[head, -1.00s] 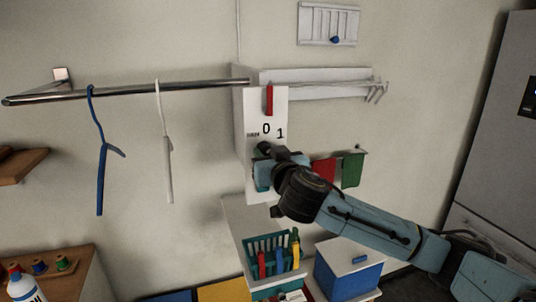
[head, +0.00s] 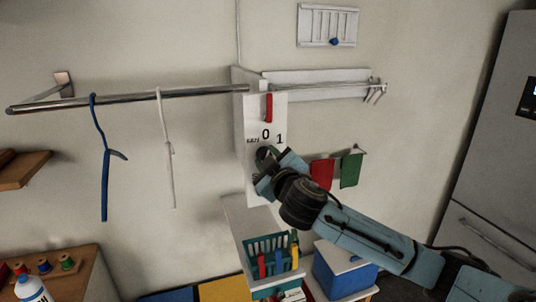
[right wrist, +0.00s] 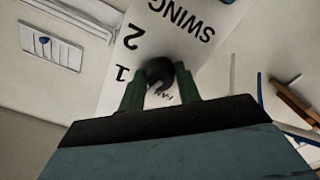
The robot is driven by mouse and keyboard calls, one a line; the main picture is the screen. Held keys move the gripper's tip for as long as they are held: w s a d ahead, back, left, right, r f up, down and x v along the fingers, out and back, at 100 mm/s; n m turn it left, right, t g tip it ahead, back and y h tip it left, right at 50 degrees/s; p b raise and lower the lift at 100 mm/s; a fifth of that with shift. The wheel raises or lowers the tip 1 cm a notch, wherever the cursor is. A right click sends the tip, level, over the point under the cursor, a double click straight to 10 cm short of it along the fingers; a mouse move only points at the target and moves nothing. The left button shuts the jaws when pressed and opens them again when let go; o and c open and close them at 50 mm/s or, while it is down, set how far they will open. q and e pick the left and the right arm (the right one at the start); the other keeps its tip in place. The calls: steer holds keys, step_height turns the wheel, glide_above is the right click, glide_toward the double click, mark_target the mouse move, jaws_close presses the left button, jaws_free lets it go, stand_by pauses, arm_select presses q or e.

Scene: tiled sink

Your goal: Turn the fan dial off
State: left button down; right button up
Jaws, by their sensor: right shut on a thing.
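The fan dial (right wrist: 160,70) is a dark round knob on a white upright panel (head: 252,188). The panel carries the marks 0 and 1 in the head view, and 1, 2 and SWING in the right wrist view. My right gripper (right wrist: 161,82) is shut on the dial, one dark green finger on each side of it. In the head view the right gripper (head: 264,160) is at the panel just below the 0 and covers most of the dial. I cannot tell which mark the dial points to. My left gripper is out of view.
A red switch-like piece (head: 269,107) sits higher on the panel. A metal rail (head: 200,92) with a blue hanger (head: 103,170) and a white hanger (head: 168,150) is to the left. Below are a teal basket (head: 249,249) and a blue box (head: 340,276).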

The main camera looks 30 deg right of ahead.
steer(key=shift+n+p, duration=0.5)
steer(key=shift+n, duration=1.2)
steer(key=o, duration=1)
steer(key=b+v, duration=0.1)
steer(key=v, duration=1.2)
steer(key=shift+s+b, duration=0.25)
steer(key=shift+b, duration=0.15)
